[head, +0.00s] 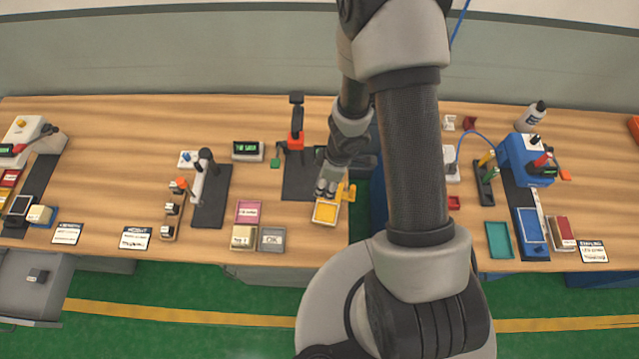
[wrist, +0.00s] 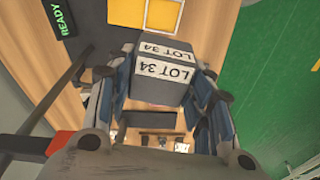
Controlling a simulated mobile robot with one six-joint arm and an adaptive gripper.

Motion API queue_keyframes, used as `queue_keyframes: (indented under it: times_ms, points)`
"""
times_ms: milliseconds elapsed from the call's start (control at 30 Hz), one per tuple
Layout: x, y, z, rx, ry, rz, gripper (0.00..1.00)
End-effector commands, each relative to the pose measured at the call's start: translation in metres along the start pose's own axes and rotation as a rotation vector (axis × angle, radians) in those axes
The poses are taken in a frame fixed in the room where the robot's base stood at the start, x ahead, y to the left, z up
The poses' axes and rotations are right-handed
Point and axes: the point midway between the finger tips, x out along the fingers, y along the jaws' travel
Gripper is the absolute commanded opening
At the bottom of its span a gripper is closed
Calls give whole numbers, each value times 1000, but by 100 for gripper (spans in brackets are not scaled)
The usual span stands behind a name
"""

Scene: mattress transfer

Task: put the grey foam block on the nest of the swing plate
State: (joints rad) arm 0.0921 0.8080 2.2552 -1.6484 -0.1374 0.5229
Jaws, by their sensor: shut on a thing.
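The grey foam block (wrist: 160,88), with two white "LOT 34" labels, is between the fingers of my gripper (wrist: 165,100) in the wrist view. My gripper is shut on it. In the head view my gripper (head: 328,186) is above the right end of the left bench, and the block is hard to make out there. A yellow square with a pale rim, which looks like the nest (head: 325,211), is just in front of the gripper. It also shows at the top of the wrist view (wrist: 162,15), apart from the block. A yellow bracket (head: 346,192) is beside it.
A black and red post (head: 296,125) stands on a dark mat behind and left of my gripper. A green-lit display (head: 247,150) is further left. Pink, beige and grey "OK" (head: 271,239) trays lie left of the nest. A gap with green floor is to the right.

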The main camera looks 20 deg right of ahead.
Motion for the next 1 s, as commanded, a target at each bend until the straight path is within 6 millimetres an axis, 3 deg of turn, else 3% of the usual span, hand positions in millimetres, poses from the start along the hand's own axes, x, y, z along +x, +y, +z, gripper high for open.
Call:
queue_keyframes:
  times_ms: [67, 167, 800, 1000]
  points:
    - [-6, -1, 0, -26, -2, -7, 28]
    - [3, -2, 2, -41, -3, -10, 28]
    - [123, -2, 20, -42, -3, -9, 28]
    - [147, -2, 24, -43, -2, -9, 28]
